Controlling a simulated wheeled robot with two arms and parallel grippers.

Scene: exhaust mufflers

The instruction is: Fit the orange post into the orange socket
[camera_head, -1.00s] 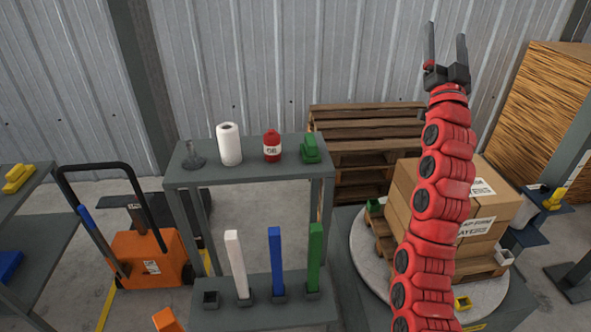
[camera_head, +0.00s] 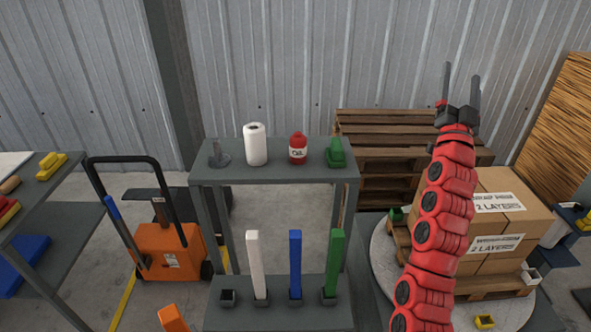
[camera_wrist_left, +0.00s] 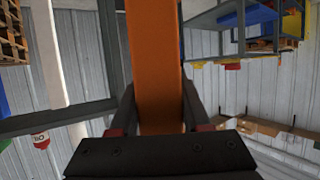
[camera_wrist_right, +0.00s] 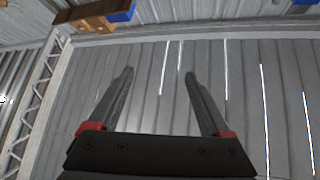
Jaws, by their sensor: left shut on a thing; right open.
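The orange post (camera_wrist_left: 155,65) is held between the fingers of my left gripper (camera_wrist_left: 158,110), which is shut on it. In the head view only the top of the orange post (camera_head: 173,318) shows at the bottom edge; the left gripper is out of that view. An empty dark socket (camera_head: 228,297) stands at the left end of the rack's lower shelf; I see no orange on it. White (camera_head: 256,265), blue (camera_head: 295,265) and green (camera_head: 333,264) posts stand upright in sockets to its right. My right gripper (camera_head: 460,85) is raised, open and empty.
The rack's upper shelf (camera_head: 275,175) holds a paper roll (camera_head: 255,145), a red oil bottle (camera_head: 298,149) and a green item. An orange pallet jack (camera_head: 165,250) stands left of the rack. Boxes (camera_head: 495,225) on a pallet stand at the right, behind my right arm.

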